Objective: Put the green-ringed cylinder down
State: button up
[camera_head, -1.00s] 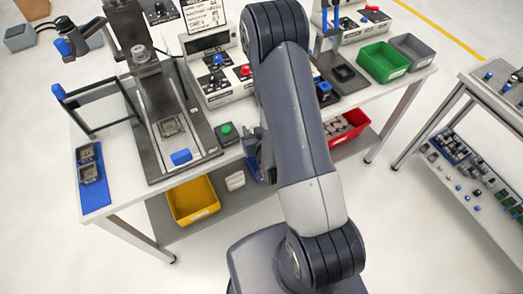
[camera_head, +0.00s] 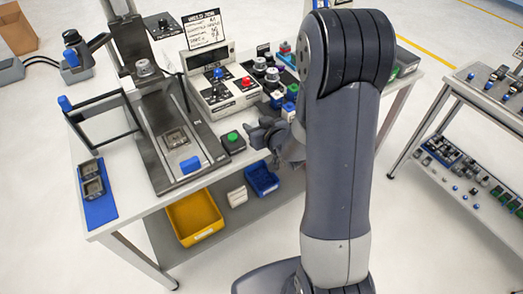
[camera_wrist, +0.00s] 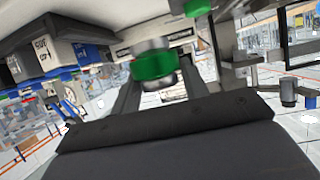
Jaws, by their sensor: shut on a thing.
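The green-ringed cylinder (camera_wrist: 152,64) shows in the wrist view, upper middle, with a bright green band and a pale grey top. My gripper (camera_wrist: 156,82) is shut on it, one dark finger on each side. In the head view my gripper (camera_head: 262,134) is at the front edge of the workbench (camera_head: 138,207), right of a black box with a green button (camera_head: 233,138). The cylinder cannot be made out in the head view.
A press-like fixture with a blue block (camera_head: 190,165) stands left on the bench. A control box (camera_head: 218,88) is behind my gripper. A yellow bin (camera_head: 194,216) and a blue bin (camera_head: 262,178) sit on the lower shelf. A second bench (camera_head: 490,100) stands at right.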

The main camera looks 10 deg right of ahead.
jog(key=shift+w+d+r+n+y+b, duration=0.2)
jog(key=shift+w+d+r+b, duration=0.1)
jog(key=shift+d+r, duration=0.25)
jog(key=shift+w+d+r+n+y+b, duration=0.1)
jog(key=shift+w+d+r+y+b, duration=0.15)
jog(key=shift+r, duration=0.4)
jog(key=shift+w+d+f, duration=0.1)
jog(key=shift+f, duration=4.75)
jog(key=shift+f+b, duration=0.15)
jog(key=shift+b, duration=0.25)
jog(key=o, duration=1)
jog(key=shift+o, duration=0.2)
